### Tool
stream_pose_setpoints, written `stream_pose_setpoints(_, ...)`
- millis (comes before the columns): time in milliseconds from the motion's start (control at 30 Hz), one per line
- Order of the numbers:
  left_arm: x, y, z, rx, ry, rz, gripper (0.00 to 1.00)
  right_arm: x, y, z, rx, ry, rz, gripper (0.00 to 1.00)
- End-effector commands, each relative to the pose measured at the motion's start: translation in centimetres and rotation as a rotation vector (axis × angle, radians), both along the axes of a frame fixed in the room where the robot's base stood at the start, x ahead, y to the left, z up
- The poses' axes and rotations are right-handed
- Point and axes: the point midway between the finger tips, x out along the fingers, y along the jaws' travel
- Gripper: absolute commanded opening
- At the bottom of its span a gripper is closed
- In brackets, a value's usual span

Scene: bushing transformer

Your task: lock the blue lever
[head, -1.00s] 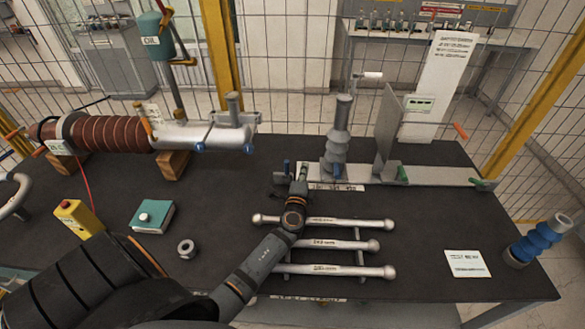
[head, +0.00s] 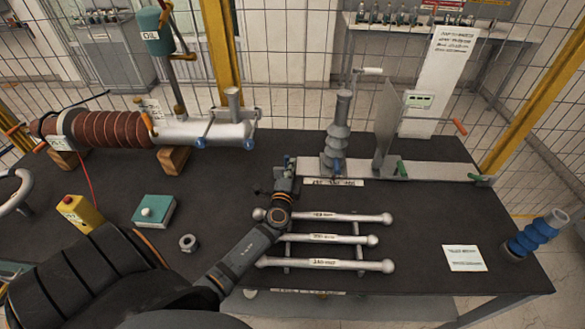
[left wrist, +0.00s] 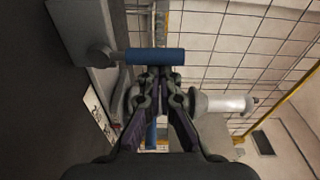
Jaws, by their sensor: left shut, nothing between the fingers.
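A blue lever (head: 288,163) stands at the left end of the grey metal base plate (head: 435,172). A second blue lever (head: 338,167) is at the foot of the grey ribbed bushing (head: 339,132). My left gripper (head: 286,171) is at the plate's left end, right by the first lever and partly covering it. In the left wrist view a blue lever handle (left wrist: 155,56) lies crosswise just beyond the closed fingertips (left wrist: 160,72); I cannot tell if they touch. The fingers are shut with nothing between them. Another blue piece (left wrist: 150,135) shows farther off. My right gripper is out of view.
Green levers (head: 400,169) sit farther right on the plate. Metal rods (head: 325,239) lie on a rack in front of it. A brown ribbed bushing (head: 105,130), teal box (head: 153,211) and nut (head: 188,243) are to the left. The table's right front is mostly clear.

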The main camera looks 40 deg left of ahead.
Motion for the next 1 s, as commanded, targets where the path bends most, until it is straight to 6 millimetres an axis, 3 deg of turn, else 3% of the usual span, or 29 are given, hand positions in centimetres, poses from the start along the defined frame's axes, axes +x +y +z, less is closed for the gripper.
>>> stream_pose_setpoints(467,-0.4,0.6,-0.3,-0.089,-0.057,0.000,0.00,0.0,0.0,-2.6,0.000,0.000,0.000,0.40)
stream_pose_setpoints(900,-1.5,2.5,-0.7,-0.390,-0.241,-0.002,0.00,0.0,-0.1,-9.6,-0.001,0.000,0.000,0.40)
stream_pose_setpoints(1000,-1.7,2.8,-0.6,-0.393,-0.243,-0.002,0.00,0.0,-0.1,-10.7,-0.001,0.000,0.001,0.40)
